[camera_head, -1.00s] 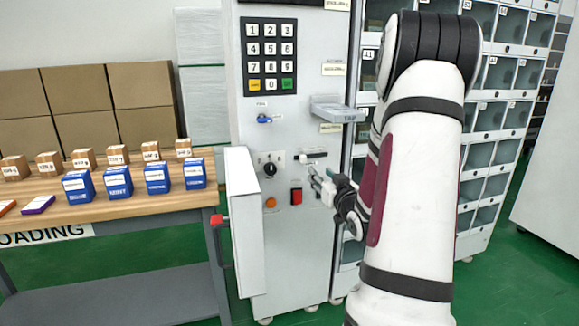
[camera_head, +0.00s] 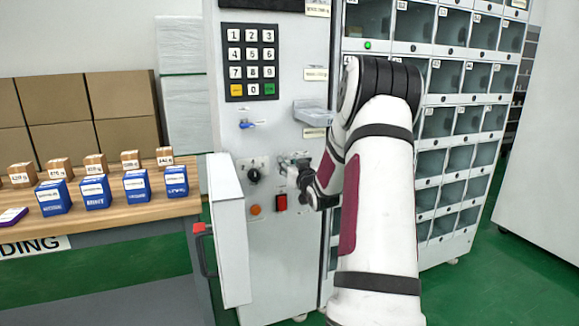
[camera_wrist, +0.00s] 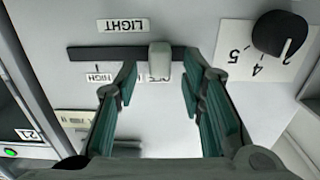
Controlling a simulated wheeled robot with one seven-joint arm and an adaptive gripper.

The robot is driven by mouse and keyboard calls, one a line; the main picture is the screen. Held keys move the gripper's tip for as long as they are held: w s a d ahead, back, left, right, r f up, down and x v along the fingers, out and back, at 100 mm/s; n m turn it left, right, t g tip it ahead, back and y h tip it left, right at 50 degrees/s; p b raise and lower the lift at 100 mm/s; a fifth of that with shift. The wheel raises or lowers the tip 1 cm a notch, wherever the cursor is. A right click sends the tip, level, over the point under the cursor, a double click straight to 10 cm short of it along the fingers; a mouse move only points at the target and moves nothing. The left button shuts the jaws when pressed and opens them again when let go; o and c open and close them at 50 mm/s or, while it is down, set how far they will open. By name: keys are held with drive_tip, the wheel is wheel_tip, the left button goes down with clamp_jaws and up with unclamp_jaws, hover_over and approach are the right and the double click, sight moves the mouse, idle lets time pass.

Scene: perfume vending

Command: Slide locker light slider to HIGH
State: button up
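The light slider's pale knob (camera_wrist: 160,62) sits on a dark horizontal track (camera_wrist: 105,54) in the wrist view. The LIGHT label (camera_wrist: 123,26) shows upside down above the track. The HIGH label (camera_wrist: 98,77) is under the track's left part, left of the knob. Another label behind the knob is partly hidden. My gripper (camera_wrist: 160,78) is open, with one fingertip on each side of the knob and visible gaps on both sides. In the head view my gripper (camera_head: 293,166) is at the cabinet panel and covers most of the slider.
A black rotary dial (camera_wrist: 280,34) is right of the slider in the wrist view. In the head view, a red switch (camera_head: 281,202) and orange button (camera_head: 255,210) lie below. A small shelf (camera_head: 312,112) juts out above. An open door (camera_head: 229,230) stands at left.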

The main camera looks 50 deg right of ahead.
clamp_jaws()
drive_tip(key=s+d, duration=0.1)
drive_tip(key=d, duration=0.1)
drive_tip(key=s+d, duration=0.1)
drive_tip(key=d, duration=0.1)
drive_tip(key=s+d+p, duration=0.1)
drive_tip(key=s+d, duration=0.1)
drive_tip(key=shift+d, duration=0.15)
unclamp_jaws()
drive_tip(key=shift+d, duration=0.15)
drive_tip(key=v, duration=1.2)
drive_tip(key=shift+f, duration=0.1)
idle(0.3)
